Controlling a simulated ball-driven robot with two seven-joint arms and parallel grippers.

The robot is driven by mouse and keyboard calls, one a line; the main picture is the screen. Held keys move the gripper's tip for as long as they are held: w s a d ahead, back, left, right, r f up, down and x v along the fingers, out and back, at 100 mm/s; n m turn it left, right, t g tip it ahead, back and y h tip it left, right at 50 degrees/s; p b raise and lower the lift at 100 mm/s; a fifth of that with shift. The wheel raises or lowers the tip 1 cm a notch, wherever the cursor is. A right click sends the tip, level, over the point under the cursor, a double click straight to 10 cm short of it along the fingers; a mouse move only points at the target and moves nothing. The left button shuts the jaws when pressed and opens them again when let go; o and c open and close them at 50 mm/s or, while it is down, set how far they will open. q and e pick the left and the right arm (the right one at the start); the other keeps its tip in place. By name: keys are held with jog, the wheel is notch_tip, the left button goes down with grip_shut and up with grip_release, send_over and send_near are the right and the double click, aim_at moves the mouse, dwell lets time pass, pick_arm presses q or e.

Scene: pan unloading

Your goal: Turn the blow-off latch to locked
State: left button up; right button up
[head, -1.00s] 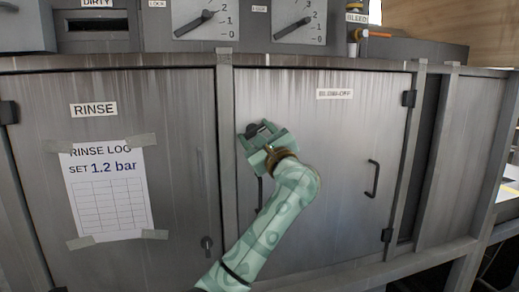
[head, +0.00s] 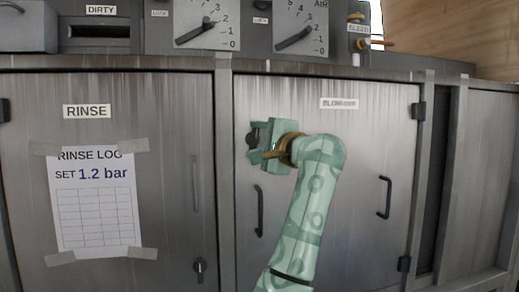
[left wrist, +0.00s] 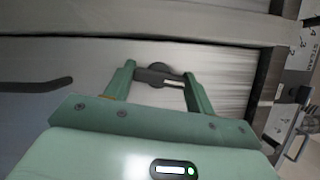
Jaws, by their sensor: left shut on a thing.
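The blow-off latch (head: 252,138) is a dark round knob with a bar, near the upper left edge of the grey blow-off door (head: 340,150). My left gripper (head: 256,141) is at the latch, its fingers one above the other in the head view and closed on it. The left wrist view shows the latch (left wrist: 160,72) between the two green fingertips, its bar running from one finger towards the other. The gripper partly hides the latch in the head view, and I cannot read whether it is locked. My right gripper is not in view.
A black handle (head: 259,210) sits below the latch, and another handle (head: 384,198) is on the door's right side. The rinse door (head: 170,105) at left carries a paper log (head: 97,205) and a small dark latch (head: 199,266). Gauges (head: 207,25) stand above.

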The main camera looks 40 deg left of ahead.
pick_arm(q)
jog(key=shift+n+h, duration=0.3)
jog(key=shift+n, duration=0.5)
jog(key=shift+b, duration=0.3)
jog(key=o, duration=0.7)
jog(key=shift+a, duration=0.1)
jog(key=p+v, duration=0.2)
jog(key=v, duration=1.4)
jog(key=shift+d+p, duration=0.2)
jog(key=shift+p, duration=0.15)
jog(key=shift+w+r, duration=0.1)
